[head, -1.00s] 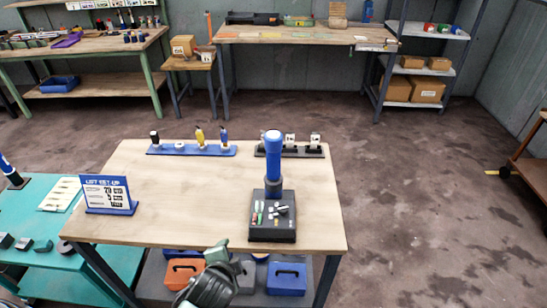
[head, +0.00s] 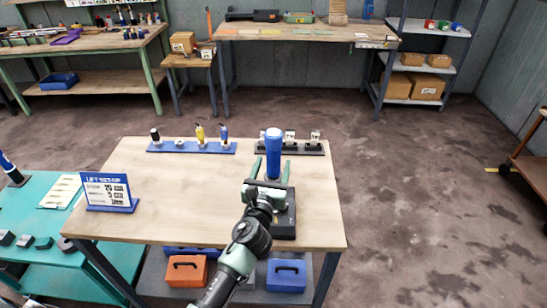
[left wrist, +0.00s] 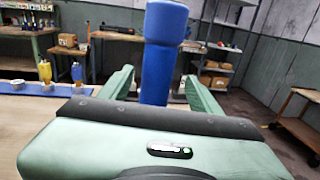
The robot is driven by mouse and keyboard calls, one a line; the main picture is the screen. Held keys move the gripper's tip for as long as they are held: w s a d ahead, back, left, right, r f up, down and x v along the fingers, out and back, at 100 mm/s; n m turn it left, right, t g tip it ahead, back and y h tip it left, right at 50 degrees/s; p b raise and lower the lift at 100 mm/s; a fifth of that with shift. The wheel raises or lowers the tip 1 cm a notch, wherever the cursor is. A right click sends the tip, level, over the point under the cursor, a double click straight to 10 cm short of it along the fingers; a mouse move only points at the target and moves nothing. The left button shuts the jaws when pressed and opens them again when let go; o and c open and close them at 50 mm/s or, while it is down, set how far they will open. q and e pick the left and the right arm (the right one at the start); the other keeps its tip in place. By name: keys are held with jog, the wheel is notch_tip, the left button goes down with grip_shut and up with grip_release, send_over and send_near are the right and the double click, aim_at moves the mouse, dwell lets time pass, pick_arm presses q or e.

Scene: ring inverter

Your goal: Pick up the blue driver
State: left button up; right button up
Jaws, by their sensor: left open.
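A tall blue driver (head: 273,144) stands upright in a dark base (head: 285,222) on the wooden table. It also shows in the left wrist view (left wrist: 165,55), between the two green fingers. My left gripper (head: 271,161) is open, with one finger on each side of the driver; I cannot tell whether either touches it. The gripper body hides the driver's lower part and much of the base. A smaller blue-handled tool (head: 223,133) stands in the blue rack at the back. My right gripper is not in view.
The blue rack (head: 165,150) also holds a yellow-handled tool (head: 200,135). A dark rack (head: 310,150) stands behind the driver. A sign (head: 108,192) stands at the left. The table's middle left is clear. Orange and blue boxes sit on the lower shelf.

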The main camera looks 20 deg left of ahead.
pick_arm(q)
jog(key=w, duration=0.4)
jog(key=w+a, duration=0.1)
jog(key=w, duration=0.1)
jog(key=shift+w+f, duration=0.1)
jog(key=shift+w, duration=0.2)
jog(key=shift+a, duration=0.1)
grip_shut()
